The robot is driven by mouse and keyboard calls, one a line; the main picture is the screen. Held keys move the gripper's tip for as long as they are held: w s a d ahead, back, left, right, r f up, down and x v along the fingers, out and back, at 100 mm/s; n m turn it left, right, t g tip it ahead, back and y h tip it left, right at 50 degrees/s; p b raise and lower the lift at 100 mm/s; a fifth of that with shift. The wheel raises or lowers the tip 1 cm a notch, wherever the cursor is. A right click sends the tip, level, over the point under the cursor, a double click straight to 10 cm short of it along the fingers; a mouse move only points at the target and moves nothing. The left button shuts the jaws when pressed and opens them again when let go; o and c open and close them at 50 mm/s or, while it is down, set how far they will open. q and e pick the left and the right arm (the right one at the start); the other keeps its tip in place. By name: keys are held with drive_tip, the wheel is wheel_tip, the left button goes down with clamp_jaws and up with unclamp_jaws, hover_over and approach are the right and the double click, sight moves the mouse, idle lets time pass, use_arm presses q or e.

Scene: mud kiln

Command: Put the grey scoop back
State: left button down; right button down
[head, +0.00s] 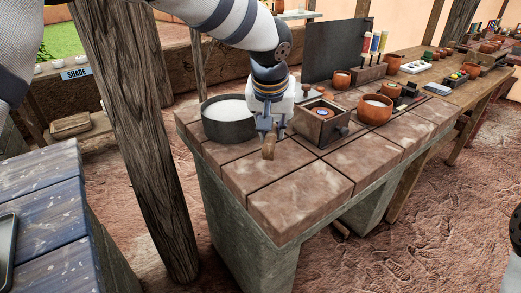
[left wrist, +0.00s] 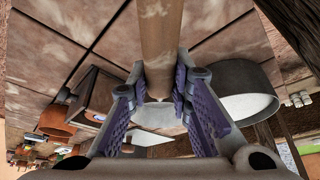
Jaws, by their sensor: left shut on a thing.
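My left gripper (head: 268,128) is low over the stone-topped table (head: 300,190), just right of the dark round pot with white contents. It is shut on a brown, rod-like handle (left wrist: 160,45), whose lower end (head: 268,149) shows below the fingers in the head view. In the left wrist view the handle runs between both purple-padded fingers (left wrist: 163,95). A pale grey part (left wrist: 158,117) shows beyond the handle's end; it looks like the grey scoop's head, but the fingers partly hide it. I cannot tell whether the handle touches the table.
The dark pot (head: 229,130) stands close left of my gripper. A wooden box (head: 320,132) with a round thing inside stands close right, with clay pots (head: 375,110) beyond. A dark upright panel (head: 335,48) stands behind. The table's front is clear. A wooden post (head: 140,130) rises at left.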

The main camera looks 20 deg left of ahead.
use_arm(q)
hover_over(259, 161)
drive_tip(key=s, duration=0.1)
drive_tip(key=f, duration=0.4)
drive_tip(key=shift+s+d+f, duration=0.15)
drive_tip(key=shift+s+f, duration=0.05)
drive_tip(key=shift+f, duration=1.6)
use_arm(e)
drive_tip(key=shift+s+f, duration=0.2)
drive_tip(key=shift+s, duration=0.1)
use_arm(q)
drive_tip(key=shift+f, duration=0.2)
drive_tip(key=c, duration=1.5)
unclamp_jaws()
drive_tip(key=shift+o, duration=0.2)
